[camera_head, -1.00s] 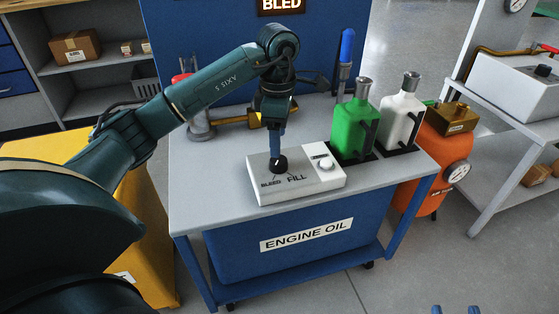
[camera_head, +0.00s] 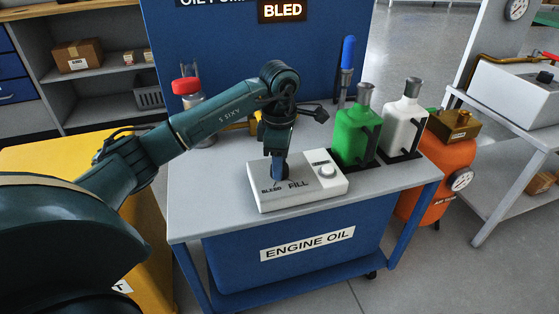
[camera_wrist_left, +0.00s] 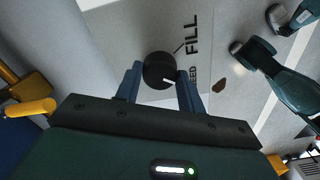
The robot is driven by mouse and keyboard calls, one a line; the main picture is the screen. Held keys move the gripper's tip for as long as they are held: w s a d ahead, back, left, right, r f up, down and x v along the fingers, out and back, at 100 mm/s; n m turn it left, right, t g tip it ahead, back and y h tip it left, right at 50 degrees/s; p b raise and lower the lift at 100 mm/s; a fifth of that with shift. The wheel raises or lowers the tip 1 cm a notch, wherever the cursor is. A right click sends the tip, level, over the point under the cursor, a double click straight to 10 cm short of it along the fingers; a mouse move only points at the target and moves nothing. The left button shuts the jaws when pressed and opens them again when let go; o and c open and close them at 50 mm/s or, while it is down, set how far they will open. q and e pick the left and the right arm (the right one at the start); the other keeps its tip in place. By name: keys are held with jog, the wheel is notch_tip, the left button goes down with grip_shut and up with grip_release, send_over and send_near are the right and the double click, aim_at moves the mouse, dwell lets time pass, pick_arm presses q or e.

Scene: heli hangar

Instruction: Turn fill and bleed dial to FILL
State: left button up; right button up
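The white box with the fill and bleed dial (camera_head: 315,195) sits on the front of the engine oil cart, printed BLEED on the left and FILL on the right. My left gripper (camera_head: 279,172) points down at the dial and mostly hides it in the head view. In the left wrist view, the round black dial (camera_wrist_left: 158,70) lies between the two blue fingers of the left gripper (camera_wrist_left: 159,75). The fingers stand apart, close along both sides; firm contact cannot be seen. The dial's white mark points towards the BLEED side. My right gripper is out of view.
A white knob (camera_head: 327,171) is on the same box. A green bottle (camera_head: 357,132) and a white bottle (camera_head: 402,122) stand to its right. A red-capped container (camera_head: 187,92) stands behind the arm.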

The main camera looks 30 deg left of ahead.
pick_arm(q)
jog(key=c, duration=0.5)
